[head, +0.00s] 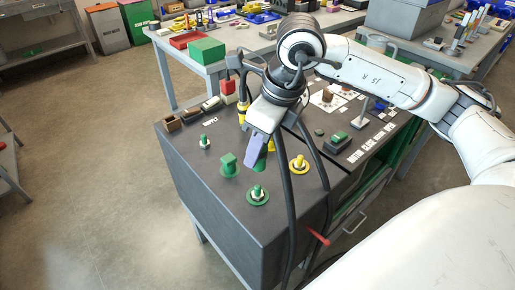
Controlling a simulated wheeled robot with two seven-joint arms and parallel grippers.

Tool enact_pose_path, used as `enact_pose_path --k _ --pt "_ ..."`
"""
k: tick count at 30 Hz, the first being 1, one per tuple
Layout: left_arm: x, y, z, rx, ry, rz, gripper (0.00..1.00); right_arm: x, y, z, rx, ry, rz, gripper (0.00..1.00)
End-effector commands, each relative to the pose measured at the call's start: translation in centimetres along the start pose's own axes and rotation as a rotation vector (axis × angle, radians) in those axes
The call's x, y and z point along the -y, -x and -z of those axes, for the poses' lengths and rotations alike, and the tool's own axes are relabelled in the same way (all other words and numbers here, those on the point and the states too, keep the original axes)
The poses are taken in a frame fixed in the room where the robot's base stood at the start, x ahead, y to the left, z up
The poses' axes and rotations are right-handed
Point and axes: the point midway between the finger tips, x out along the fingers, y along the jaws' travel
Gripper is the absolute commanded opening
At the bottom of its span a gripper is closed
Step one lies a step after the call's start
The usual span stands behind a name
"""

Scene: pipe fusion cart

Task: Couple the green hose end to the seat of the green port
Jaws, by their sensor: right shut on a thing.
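My right gripper (259,151) comes down over the dark cart top and is shut on a green piece, the green hose end (263,161); its finger and wrist hide most of it. The green port (258,194), a green ring with a pale upright seat in its middle, is in front of and below the gripper, and the held end appears apart from it. A second green ring with a green block on it (229,164) stands to the left of the gripper. My left gripper is not in view.
A yellow port (298,163) stands close to the right of the gripper. A small green-based fitting (204,142) is at the left. Dark hoses hang past the cart's front edge, near a red handle (318,236). A table with a green box (206,51) is behind.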

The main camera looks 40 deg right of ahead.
Motion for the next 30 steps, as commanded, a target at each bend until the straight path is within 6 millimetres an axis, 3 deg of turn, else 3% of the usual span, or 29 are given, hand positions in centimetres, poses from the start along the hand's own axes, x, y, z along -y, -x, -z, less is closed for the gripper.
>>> enact_pose_path --k 14,30 --pt "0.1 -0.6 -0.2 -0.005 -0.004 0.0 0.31 0.0 -0.3 -0.2 0.011 0.001 -0.001 0.0" --pt "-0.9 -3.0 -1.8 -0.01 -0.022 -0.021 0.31 0.0 -4.8 1.1 0.009 0.001 -0.001 0.0"
